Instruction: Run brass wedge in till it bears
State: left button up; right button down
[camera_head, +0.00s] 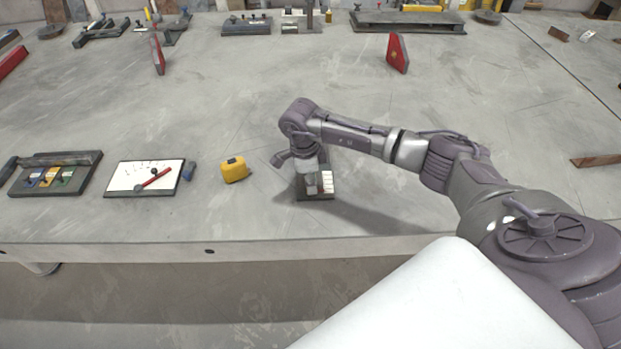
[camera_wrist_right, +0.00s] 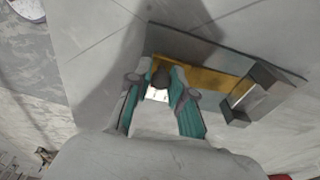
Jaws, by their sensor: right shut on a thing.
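The brass wedge (camera_wrist_right: 205,78) shows in the right wrist view as a long golden strip lying along a dark base plate (camera_wrist_right: 228,53). A small white patch shows just below the knob. I cannot tell whether the knob is fixed to the wedge. A dark raised block (camera_wrist_right: 252,96) stands on the plate to the right, apart from the fingers. In the head view the arm and gripper (camera_head: 312,188) mostly cover this fixture (camera_head: 316,197). My left gripper is out of view.
Red wedge-shaped pieces (camera_head: 397,53) stand further back. The middle is clear.

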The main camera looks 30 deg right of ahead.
jog(key=shift+w+d+f+b, duration=0.15)
jog(key=shift+d+f+b, duration=0.15)
jog(key=shift+f+b, duration=0.2)
dwell(0.3)
jog(key=c, duration=1.1)
grip_release()
jog(key=shift+o, duration=0.5)
jog(key=shift+w+d, duration=0.1)
jog(key=shift+w, duration=0.15)
jog(key=shift+r+p, duration=2.05)
jog(key=shift+r, duration=1.15)
jog(key=shift+w, duration=0.1)
